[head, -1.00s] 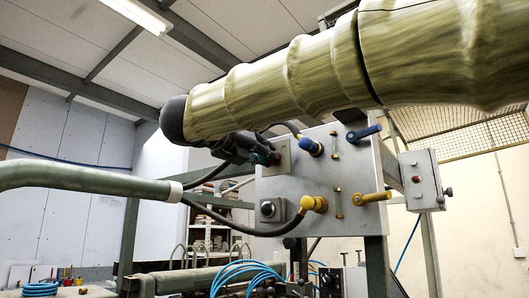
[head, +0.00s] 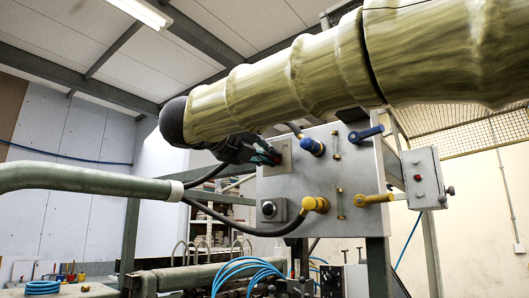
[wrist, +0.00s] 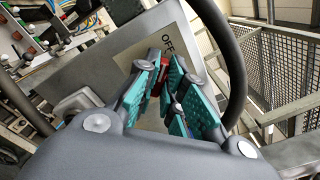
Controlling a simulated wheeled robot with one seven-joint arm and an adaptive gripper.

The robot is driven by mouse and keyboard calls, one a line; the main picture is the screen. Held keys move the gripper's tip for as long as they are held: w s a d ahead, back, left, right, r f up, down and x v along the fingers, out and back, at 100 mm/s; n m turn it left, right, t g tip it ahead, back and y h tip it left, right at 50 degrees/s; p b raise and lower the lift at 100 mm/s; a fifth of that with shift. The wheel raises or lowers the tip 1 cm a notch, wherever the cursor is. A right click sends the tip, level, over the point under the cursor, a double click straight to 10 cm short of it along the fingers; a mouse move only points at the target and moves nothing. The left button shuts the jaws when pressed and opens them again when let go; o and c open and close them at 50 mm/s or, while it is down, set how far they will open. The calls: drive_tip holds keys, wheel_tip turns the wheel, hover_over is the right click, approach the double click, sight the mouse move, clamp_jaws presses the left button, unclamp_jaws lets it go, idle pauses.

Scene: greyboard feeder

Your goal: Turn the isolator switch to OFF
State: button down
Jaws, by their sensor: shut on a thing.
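The isolator switch sits on a beige plate (head: 284,150) at the upper left of the grey panel. Its red handle (wrist: 157,84) shows between my finger pads in the wrist view. My gripper (head: 268,156) is at this plate, at the end of my sleeved arm. In the wrist view my gripper (wrist: 166,78) has teal pads shut on the red handle. The word OFF (wrist: 168,47) is printed on the plate just above the fingertips. Most of the handle is hidden by the fingers, so its exact angle cannot be told.
The grey panel (head: 330,185) also carries a blue lever (head: 366,132), a yellow lever (head: 374,199), blue and yellow plugs and a black knob (head: 268,208). A small box (head: 425,178) is at the right. A black cable (wrist: 232,60) loops close beside my gripper.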

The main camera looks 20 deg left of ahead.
drive_tip(key=shift+w+f, duration=0.1)
drive_tip(key=shift+f, duration=0.05)
drive_tip(key=c, duration=1.5)
unclamp_jaws()
drive_tip(key=shift+w+d, duration=0.1)
drive_tip(key=shift+s, duration=0.2)
drive_tip(key=v, duration=1.1)
drive_tip(key=shift+s, duration=0.35)
